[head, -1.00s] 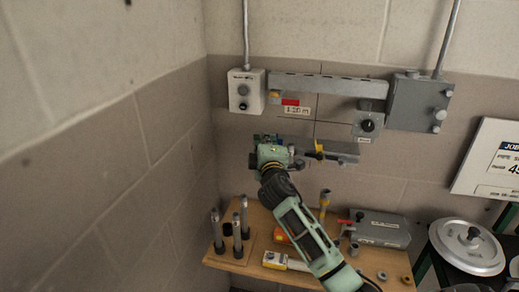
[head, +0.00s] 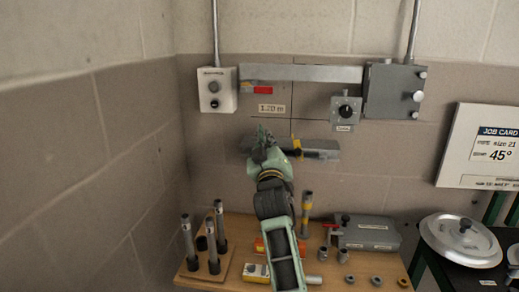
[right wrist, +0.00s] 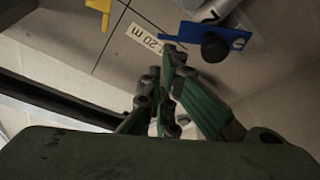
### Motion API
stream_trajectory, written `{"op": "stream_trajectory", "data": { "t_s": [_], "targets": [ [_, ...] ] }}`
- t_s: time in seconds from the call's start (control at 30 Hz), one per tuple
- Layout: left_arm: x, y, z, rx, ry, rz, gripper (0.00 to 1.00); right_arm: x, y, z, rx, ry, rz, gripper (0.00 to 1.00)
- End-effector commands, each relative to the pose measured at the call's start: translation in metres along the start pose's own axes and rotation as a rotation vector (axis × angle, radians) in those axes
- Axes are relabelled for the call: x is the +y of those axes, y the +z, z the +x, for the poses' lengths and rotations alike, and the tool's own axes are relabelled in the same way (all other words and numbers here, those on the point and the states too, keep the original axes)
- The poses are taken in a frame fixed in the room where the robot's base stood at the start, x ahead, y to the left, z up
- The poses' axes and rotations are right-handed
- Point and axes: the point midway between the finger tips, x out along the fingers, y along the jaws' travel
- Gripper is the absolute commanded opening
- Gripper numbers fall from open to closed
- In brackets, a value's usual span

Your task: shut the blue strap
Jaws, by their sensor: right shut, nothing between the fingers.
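The blue strap (right wrist: 196,32) shows in the right wrist view at the upper right. It is a flat blue piece with a dark round knob (right wrist: 215,47) in front, beside a grey cylindrical part; I cannot tell how far it stands open. In the head view my right gripper hides it. My right gripper (right wrist: 172,65) is shut and empty, its fingertips pointing at the wall just left of the strap in the wrist view. In the head view the right gripper (head: 262,135) is at the left end of a grey wall bracket (head: 322,153). My left gripper is not in view.
A yellow strap (head: 297,147) is on the bracket, right of the gripper. Above are a "1.20 m" label (head: 272,108), a knob box (head: 345,112) and a grey box (head: 392,92). Below, a wooden bench (head: 232,272) holds upright pipes (head: 220,227) and tools.

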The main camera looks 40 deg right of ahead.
Motion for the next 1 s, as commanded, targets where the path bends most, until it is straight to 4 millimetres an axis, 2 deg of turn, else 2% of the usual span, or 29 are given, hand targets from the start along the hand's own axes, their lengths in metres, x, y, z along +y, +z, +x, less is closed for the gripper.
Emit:
{"op": "stream_trajectory", "data": {
  "t_s": [0.03,0.1,0.4,0.7,1.0],
  "targets": [
    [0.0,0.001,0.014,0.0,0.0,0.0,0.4,-0.002,0.009,-0.003,-0.001,0.016,0.045,0.0],
    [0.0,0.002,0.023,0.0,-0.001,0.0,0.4,0.0,0.013,-0.005,-0.001,0.035,0.103,0.0],
    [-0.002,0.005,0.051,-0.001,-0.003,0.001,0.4,0.007,0.026,-0.009,0.0,0.104,0.298,0.0],
    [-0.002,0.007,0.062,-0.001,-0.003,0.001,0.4,0.01,0.033,-0.012,-0.001,0.138,0.394,0.0],
    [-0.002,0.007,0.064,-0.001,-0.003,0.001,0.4,0.012,0.033,-0.012,0.0,0.145,0.412,0.0]
  ]
}}
